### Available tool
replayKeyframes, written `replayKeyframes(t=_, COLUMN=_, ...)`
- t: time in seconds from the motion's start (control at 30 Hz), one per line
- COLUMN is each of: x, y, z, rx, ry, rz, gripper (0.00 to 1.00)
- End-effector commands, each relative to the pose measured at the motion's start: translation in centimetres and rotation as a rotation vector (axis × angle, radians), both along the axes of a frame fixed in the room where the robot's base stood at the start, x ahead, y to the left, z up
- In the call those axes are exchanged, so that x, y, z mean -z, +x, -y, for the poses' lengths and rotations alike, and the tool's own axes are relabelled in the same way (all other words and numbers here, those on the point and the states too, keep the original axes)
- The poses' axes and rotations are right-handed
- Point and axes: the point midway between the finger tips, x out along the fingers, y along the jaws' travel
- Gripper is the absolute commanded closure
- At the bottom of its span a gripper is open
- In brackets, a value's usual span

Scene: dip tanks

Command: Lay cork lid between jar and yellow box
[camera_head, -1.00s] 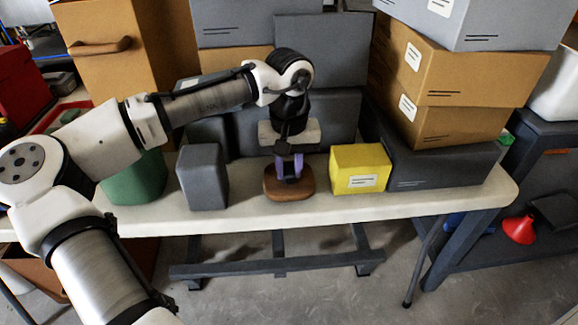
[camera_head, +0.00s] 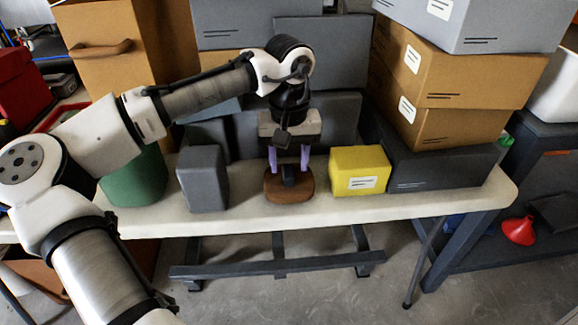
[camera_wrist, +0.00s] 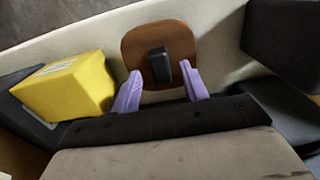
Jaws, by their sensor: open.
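The cork lid (camera_head: 273,190), a brown rounded disc with a black handle, lies flat on the pale table. It also shows in the wrist view (camera_wrist: 181,42). The yellow box (camera_head: 345,178) stands a little to its right, apart from it. A dark grey rounded upright block (camera_head: 203,182) stands to its left with a gap. I cannot tell whether this block or the green round container (camera_head: 137,182) farther left is the jar. My gripper (camera_head: 289,168) is open above the lid, its purple fingers on either side of the handle, with gaps showing in the wrist view (camera_wrist: 160,70).
Grey boxes stand close behind the lid. The table's front edge (camera_head: 330,208) is close in front of the lid.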

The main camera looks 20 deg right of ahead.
Motion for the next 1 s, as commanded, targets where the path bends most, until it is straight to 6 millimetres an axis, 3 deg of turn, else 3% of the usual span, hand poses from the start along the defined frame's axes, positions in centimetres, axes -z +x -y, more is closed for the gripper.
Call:
replayKeyframes(t=0.2, x=-5.1, y=0.0, z=0.1, rx=0.001, ry=-0.002, rz=0.000, gripper=0.55)
replayKeyframes(t=0.4, x=-8.4, y=0.0, z=0.1, rx=0.002, ry=-0.001, rz=0.001, gripper=0.55)
replayKeyframes(t=0.6, x=-9.7, y=0.0, z=0.0, rx=0.002, ry=-0.001, rz=0.000, gripper=0.55)
replayKeyframes(t=0.83, x=-9.7, y=0.0, z=0.1, rx=0.005, ry=-0.007, rz=0.003, gripper=0.55)
replayKeyframes(t=1.0, x=-11.1, y=1.0, z=2.7, rx=0.096, ry=-0.214, rz=0.125, gripper=0.55)
